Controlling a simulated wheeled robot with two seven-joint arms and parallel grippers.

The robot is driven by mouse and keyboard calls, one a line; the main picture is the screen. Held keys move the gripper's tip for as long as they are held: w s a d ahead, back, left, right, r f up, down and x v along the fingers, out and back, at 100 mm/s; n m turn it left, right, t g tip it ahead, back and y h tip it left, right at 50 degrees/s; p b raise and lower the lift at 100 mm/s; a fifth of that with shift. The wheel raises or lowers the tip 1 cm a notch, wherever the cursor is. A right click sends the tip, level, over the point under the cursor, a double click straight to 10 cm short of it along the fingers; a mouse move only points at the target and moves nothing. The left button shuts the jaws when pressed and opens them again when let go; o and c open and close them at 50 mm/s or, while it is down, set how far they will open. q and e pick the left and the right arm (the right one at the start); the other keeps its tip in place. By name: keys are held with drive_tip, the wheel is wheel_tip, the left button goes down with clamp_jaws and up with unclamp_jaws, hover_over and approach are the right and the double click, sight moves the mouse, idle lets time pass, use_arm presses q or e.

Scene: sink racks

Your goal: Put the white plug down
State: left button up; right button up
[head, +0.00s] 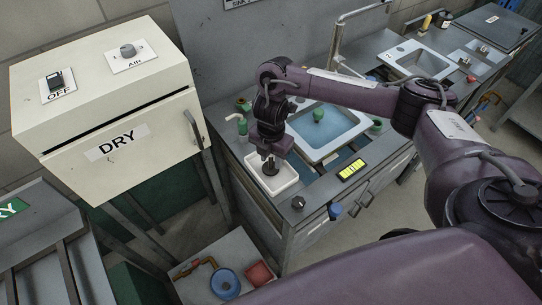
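My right gripper (269,163) reaches in from the right and points down over a small white tray (288,186) at the front left of the sink counter. A small dark round shape shows at its fingertips, inside the tray's outline. The fingers are too small and dark to show whether they are open or shut. I cannot make out a white plug; it may be hidden at or under the gripper. My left gripper is not in view.
A sink basin (333,131) with a green item (319,114) lies right of the tray. A cream DRY cabinet (117,145) stands left. A blue round item (225,283) sits on a lower shelf.

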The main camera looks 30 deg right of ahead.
drive_tip(key=o, duration=0.3)
drive_tip(key=shift+r, duration=0.35)
wheel_tip(320, 180, up, 10)
drive_tip(key=p, duration=0.2)
drive_tip(key=shift+p, duration=0.3)
drive_tip(key=shift+r, duration=0.8)
drive_tip(key=shift+s+f, duration=0.1)
